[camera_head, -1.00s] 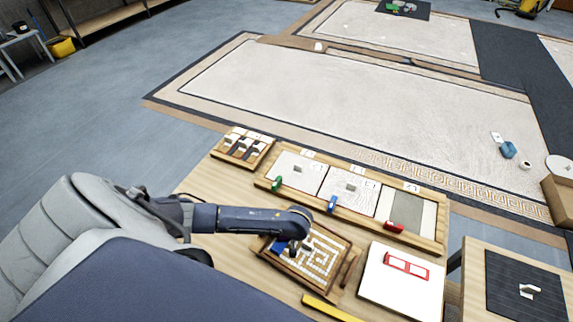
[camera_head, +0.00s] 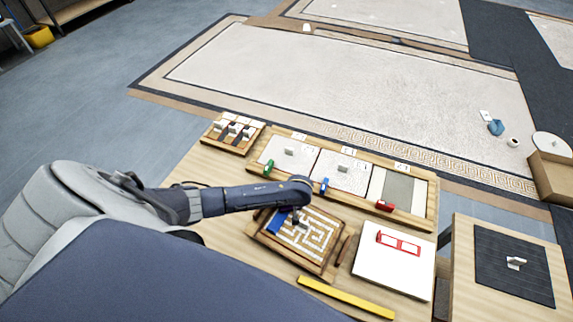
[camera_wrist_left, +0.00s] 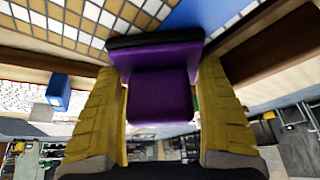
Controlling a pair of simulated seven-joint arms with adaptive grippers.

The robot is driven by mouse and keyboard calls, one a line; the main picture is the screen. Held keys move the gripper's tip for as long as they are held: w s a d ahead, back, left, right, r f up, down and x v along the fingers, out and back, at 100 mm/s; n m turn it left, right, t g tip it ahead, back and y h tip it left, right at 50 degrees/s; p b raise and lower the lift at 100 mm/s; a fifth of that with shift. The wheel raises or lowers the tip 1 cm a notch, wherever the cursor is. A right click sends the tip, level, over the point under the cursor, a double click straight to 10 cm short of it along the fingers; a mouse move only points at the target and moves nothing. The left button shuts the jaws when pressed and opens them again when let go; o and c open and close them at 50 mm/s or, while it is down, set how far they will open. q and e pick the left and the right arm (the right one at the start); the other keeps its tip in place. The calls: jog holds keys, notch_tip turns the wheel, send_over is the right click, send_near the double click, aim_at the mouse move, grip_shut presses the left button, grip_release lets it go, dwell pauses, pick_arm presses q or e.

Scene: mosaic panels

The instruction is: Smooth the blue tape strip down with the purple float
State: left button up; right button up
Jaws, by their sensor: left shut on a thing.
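The mosaic panel (camera_head: 318,243), a wood-framed board of white tiles in a maze pattern, lies on the near table. The blue tape strip (camera_head: 277,222) lies along its left side; it also shows at the top of the left wrist view (camera_wrist_left: 198,14). My left gripper (camera_head: 298,212) is over the panel's far left part. In the left wrist view its yellow fingers (camera_wrist_left: 160,98) are shut on the purple float (camera_wrist_left: 160,92). The float's black edge faces the tiles and partly hides the tape. I cannot tell whether it touches them. My right gripper is not in view.
Behind the panel is a long wooden tray (camera_head: 434,208) with three sample panels. A small sample box (camera_head: 255,136) stands far left. A white board with a red frame (camera_head: 395,270) is to the right. A yellow bar (camera_head: 345,298) lies at the front.

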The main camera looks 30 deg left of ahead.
pick_arm(q)
jog(key=shift+w, duration=0.3)
jog(key=shift+d+r, duration=0.15)
jog(key=shift+r, duration=2.85)
jog(key=shift+r, duration=0.1)
jog(key=shift+d+r, duration=0.1)
jog(key=shift+r, duration=1.3)
